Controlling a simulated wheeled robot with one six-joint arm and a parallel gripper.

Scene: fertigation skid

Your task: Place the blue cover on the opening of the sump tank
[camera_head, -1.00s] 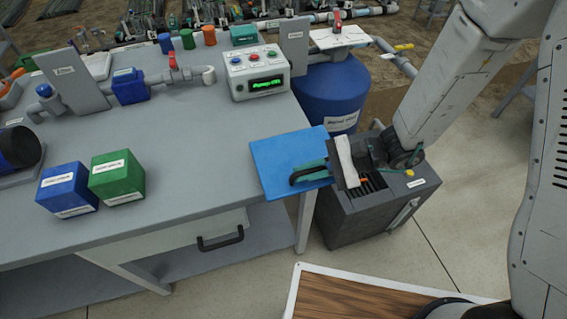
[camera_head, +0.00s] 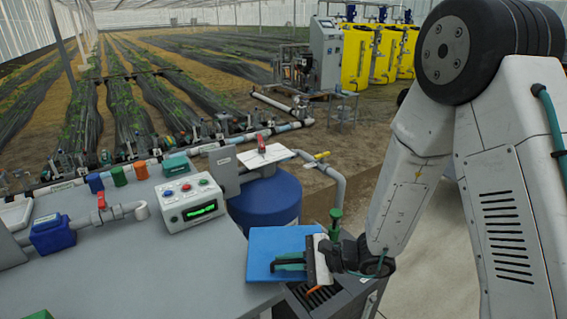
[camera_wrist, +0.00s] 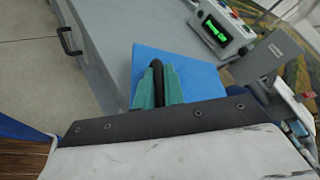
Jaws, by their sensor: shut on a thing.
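The blue cover (camera_head: 262,243) is a flat square plate with a dark bar handle. My gripper (camera_head: 291,263) is shut on that handle and holds the cover in the air, off the right end of the grey bench. In the wrist view, the green fingers (camera_wrist: 158,88) close around the black handle, with the cover (camera_wrist: 200,75) behind them. A round blue tank (camera_head: 265,203) stands beyond the cover, partly hidden by the bench and control box. Its label is not readable here, and I see no opening in it. I cannot tell whether it is the sump tank.
A dark grey slotted box (camera_head: 343,298) stands below my gripper. A control box (camera_head: 190,203) with a green display sits on the bench (camera_head: 150,270). A white plate with a red-handled valve (camera_head: 264,157) and grey pipes are above the blue tank.

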